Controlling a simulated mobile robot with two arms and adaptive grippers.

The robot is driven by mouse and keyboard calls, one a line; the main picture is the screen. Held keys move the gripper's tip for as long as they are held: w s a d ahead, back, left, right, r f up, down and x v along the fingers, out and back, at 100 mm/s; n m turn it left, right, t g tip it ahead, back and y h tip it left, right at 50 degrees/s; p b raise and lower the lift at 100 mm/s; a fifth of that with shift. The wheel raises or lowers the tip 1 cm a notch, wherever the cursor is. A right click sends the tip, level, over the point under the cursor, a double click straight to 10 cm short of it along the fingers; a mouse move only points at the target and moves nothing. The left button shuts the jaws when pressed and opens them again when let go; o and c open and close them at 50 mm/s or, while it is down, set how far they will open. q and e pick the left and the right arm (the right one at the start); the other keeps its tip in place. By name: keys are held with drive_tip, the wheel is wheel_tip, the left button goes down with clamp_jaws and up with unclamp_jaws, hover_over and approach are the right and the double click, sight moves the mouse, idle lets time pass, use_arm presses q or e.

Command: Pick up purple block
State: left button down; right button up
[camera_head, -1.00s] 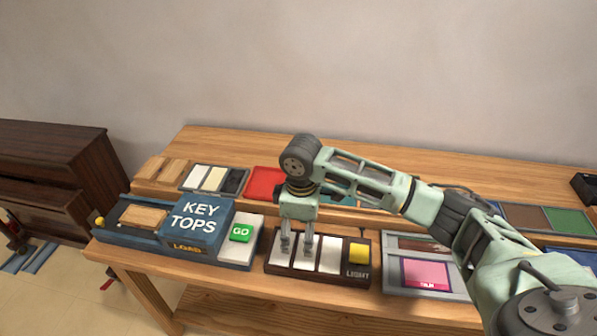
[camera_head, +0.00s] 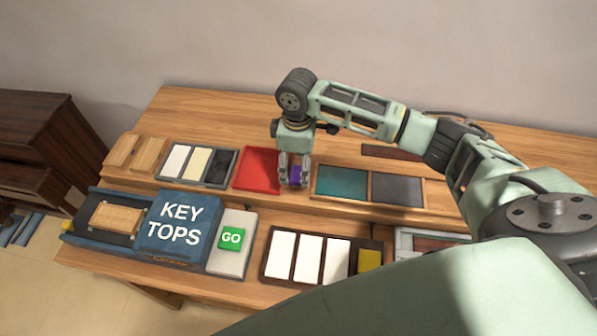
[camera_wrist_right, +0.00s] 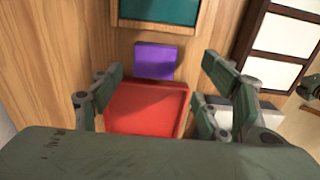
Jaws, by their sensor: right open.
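The purple block (camera_head: 294,175) sits on the upper shelf of the wooden bench, at the right edge of the red tray (camera_head: 256,170). In the right wrist view the purple block (camera_wrist_right: 156,61) lies beside the red tray (camera_wrist_right: 146,110), whose floor is bare. My right gripper (camera_head: 294,178) is open above the block, with its fingers hiding part of it in the head view. In the right wrist view the open fingers (camera_wrist_right: 163,68) stand on either side of the block, apart from it. My left gripper does not show.
A teal panel (camera_head: 341,183) and a grey panel (camera_head: 397,190) lie right of the block. A tray with white, cream and black pieces (camera_head: 198,164) is left of the red tray. In front stand the blue KEY TOPS box (camera_head: 181,229), green GO button (camera_head: 231,238) and white keys (camera_head: 308,257).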

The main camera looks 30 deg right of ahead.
sight(299, 173)
drive_tip(key=shift+w+d+f+p, duration=0.15)
drive_tip(key=shift+f+p, duration=0.15)
drive_tip(key=shift+f, duration=0.3)
drive_tip(key=shift+d+f+p, duration=0.15)
drive_tip(key=shift+f+p, duration=0.15)
drive_tip(key=shift+f, duration=0.25)
drive_tip(key=shift+w+f, duration=0.15)
drive_tip(key=shift+f, duration=1.1)
drive_tip(key=c, duration=1.2)
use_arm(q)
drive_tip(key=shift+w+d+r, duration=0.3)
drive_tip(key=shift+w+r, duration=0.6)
use_arm(e)
drive_tip(key=shift+c, duration=0.2)
drive_tip(key=shift+r, duration=0.1)
